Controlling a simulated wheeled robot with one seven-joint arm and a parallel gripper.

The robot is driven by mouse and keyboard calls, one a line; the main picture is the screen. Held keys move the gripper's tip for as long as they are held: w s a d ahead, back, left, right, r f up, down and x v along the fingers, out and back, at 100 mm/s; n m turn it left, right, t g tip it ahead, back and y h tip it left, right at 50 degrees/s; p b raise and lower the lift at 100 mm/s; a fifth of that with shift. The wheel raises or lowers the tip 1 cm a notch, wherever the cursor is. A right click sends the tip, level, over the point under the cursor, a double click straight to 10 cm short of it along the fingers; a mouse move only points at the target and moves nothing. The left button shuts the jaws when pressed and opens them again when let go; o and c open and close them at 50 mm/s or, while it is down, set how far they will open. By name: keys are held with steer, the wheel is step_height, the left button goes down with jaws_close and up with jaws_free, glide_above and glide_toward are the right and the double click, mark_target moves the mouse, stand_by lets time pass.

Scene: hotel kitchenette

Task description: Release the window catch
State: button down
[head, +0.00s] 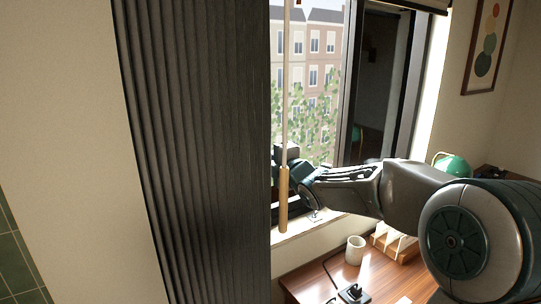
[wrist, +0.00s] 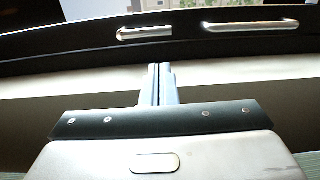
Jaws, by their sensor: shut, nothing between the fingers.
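The window (head: 312,90) has a dark frame and stands beyond the counter in the head view. My arm reaches left across to its lower left part, and my gripper (head: 288,158) is partly hidden there by a hanging wooden-ended wand. In the wrist view my gripper (wrist: 159,68) is shut and empty, its fingers together. Ahead of the fingertips is a dark frame bar (wrist: 60,42) carrying two long silver pieces, a left one (wrist: 145,33) and a right one (wrist: 250,25). I cannot tell which is the catch. The fingertips appear below the left piece, with no clear contact.
A dark pleated curtain (head: 190,150) covers the left of the head view. The wand (head: 283,200) hangs close to my gripper. A white mug (head: 356,249) and a wooden rack (head: 396,244) stand on the wooden counter (head: 318,272) below my arm. A green lamp (head: 453,165) is at right.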

steer(key=p+x, duration=0.2)
steer(key=x, duration=0.5)
steer(key=shift+w+a, duration=0.2)
steer(key=shift+w, duration=0.1)
